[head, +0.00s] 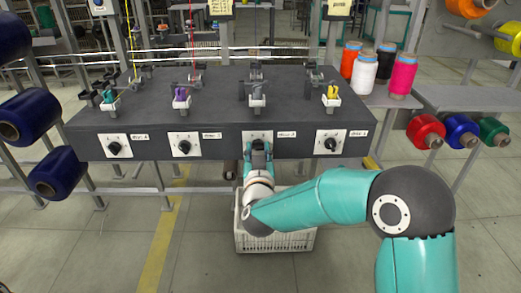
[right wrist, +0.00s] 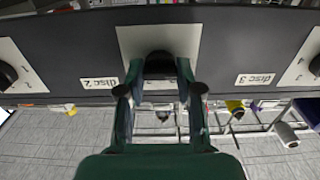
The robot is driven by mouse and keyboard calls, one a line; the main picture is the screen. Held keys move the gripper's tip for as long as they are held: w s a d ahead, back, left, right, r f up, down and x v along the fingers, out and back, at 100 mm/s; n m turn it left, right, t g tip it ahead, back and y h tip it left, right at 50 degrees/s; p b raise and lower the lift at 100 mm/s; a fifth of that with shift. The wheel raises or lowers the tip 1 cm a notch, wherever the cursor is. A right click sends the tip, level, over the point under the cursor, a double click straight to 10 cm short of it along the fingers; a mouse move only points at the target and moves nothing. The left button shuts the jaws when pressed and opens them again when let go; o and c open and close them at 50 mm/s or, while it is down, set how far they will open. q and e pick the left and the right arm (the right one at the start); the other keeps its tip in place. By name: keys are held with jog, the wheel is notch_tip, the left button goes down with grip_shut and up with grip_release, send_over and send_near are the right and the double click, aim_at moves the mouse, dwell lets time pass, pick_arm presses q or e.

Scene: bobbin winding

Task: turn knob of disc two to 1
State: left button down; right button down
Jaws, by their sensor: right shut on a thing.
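The knob of disc two (right wrist: 158,66) is a black knob on a pale plate (head: 257,135) on the dark front of the winding machine. Its label, disc 2 (right wrist: 99,83), shows beside the plate in the right wrist view. My right gripper (head: 261,148) is at this knob from the front. In the right wrist view, the fingers of my right gripper (right wrist: 160,90) stand on both sides of the knob, shut on it. The knob's pointer and the plate's numbers cannot be read behind the gripper. My left gripper is not in view.
Other knobs, such as the disc 3 knob (head: 184,147) and the rightmost knob (head: 331,144), sit along the same front. Several thread spools, one pink (head: 404,76), stand at the right. A white crate (head: 277,242) is on the floor below my right forearm.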

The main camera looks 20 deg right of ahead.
jog(key=shift+f, duration=0.55)
jog(key=c, duration=0.8)
grip_release()
jog(key=shift+o, duration=0.2)
jog(key=shift+r, duration=0.25)
jog(key=v, duration=1.2)
